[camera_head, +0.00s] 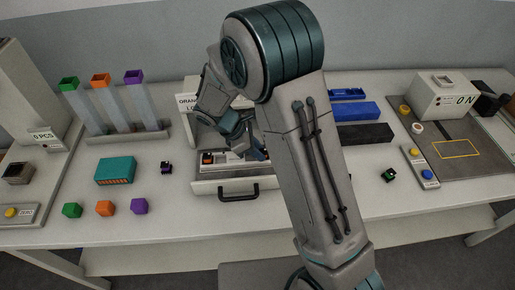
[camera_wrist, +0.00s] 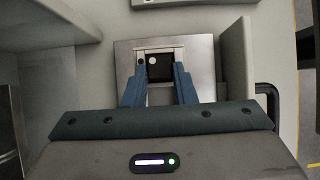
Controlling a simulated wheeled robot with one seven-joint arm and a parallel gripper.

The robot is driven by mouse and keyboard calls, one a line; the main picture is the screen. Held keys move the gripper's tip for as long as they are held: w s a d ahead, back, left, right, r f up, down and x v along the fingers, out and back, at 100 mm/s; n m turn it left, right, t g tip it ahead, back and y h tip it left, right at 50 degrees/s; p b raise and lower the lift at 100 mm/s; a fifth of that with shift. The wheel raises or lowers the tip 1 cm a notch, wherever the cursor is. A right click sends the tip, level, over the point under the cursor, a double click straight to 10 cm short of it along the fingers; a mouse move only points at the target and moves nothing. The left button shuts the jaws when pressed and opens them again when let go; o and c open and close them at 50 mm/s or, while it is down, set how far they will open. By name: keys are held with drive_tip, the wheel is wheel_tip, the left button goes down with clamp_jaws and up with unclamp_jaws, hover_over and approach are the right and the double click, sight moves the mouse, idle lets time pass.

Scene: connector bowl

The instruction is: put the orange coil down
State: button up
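A small dark piece with orange on it (camera_head: 207,157), which looks like the orange coil, sits at the left of the drawer-like tray (camera_head: 208,188) in the head view. My gripper (camera_head: 257,153) is low over the tray, right of that piece, and partly hidden by my arm. In the wrist view two blue fingers (camera_wrist: 160,72) flank a black square block (camera_wrist: 160,68) with pale round spots, inside a pale frame on a silver plate (camera_wrist: 203,60). No orange shows on it. I cannot tell whether the fingers press on it or stand apart.
A purple-marked dark piece (camera_head: 167,167) and a teal box (camera_head: 115,170) lie left of the tray. A green-marked piece (camera_head: 389,175) lies at the right. A wall (camera_wrist: 236,60) stands close beside the fingers.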

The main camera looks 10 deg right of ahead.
drive_tip(key=b+v, duration=0.1)
drive_tip(key=v, duration=1.1)
drive_tip(key=s+d+r+m+t+y, duration=0.1)
drive_tip(key=s+d+r+m+y, duration=0.2)
drive_tip(key=s+d+m, duration=0.5)
drive_tip(key=s+d+r+m+t+y, duration=0.2)
drive_tip(key=s+d+m+y, duration=0.1)
drive_tip(key=s+d+m, duration=0.5)
drive_tip(key=shift+s+r+m+y, duration=0.3)
drive_tip(key=shift+s+r+m, duration=0.1)
drive_tip(key=shift+s+m, duration=0.7)
